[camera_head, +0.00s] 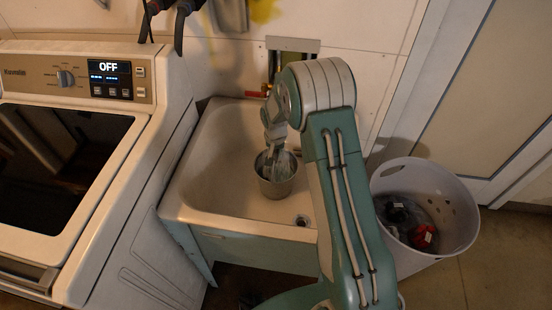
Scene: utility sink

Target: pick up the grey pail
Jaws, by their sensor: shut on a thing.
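The grey pail (278,187) is a small metal bucket in the white utility sink (185,195). It looks upright, over the sink floor to the left of the drain. I cannot tell whether its base touches the floor. My gripper (277,165) reaches down from above to the pail's opening and is shut on the pail. The fingertips are partly hidden at the rim, so the exact point of hold is unclear.
A washing machine (150,190) stands close on the sink's left. A white perforated basket (455,225) with dark and red items stands on the floor to the right. The wall with pipes and a valve is behind the sink. The sink walls surround the pail.

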